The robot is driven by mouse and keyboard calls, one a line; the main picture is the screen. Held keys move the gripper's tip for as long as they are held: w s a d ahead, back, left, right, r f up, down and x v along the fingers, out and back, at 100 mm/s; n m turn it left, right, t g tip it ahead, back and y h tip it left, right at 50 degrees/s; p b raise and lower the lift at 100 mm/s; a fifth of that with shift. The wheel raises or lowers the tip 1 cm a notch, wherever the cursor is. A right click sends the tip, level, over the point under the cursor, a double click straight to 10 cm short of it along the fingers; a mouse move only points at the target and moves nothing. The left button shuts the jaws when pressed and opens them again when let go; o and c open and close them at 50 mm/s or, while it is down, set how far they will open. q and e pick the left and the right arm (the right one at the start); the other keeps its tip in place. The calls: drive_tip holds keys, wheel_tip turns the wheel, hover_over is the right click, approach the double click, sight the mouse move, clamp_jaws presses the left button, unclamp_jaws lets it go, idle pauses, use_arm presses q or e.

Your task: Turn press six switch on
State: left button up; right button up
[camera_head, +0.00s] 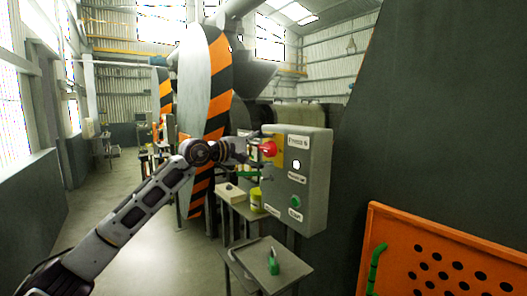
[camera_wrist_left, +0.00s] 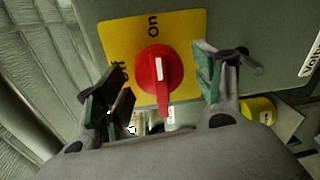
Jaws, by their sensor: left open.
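The press six control box (camera_head: 302,185) is grey, with a "Press 6" label at its top. Its red rotary switch (camera_head: 268,149) sits on a yellow plate; in the left wrist view the switch (camera_wrist_left: 153,75) has an up-down grip with a white mark. "On" is printed above it, "Off" at its left, partly hidden by a finger. My left gripper (camera_head: 258,150) is at the switch, and in the wrist view (camera_wrist_left: 158,85) its open fingers stand on either side of the knob, with gaps visible. My right gripper is not in view.
Below the box, a small table (camera_head: 290,270) holds a green-handled tool (camera_head: 273,264). A yellow can (camera_head: 256,199) stands on a stand beside the box. An orange perforated panel (camera_head: 400,235) is at the right. Open floor (camera_head: 140,215) lies at the left.

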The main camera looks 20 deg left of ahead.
sight(262, 150)
use_arm(q)
drive_tip(key=shift+v, duration=2.05)
drive_tip(key=v, duration=0.7)
drive_tip(key=shift+s+a, duration=0.3)
drive_tip(key=shift+s, duration=0.05)
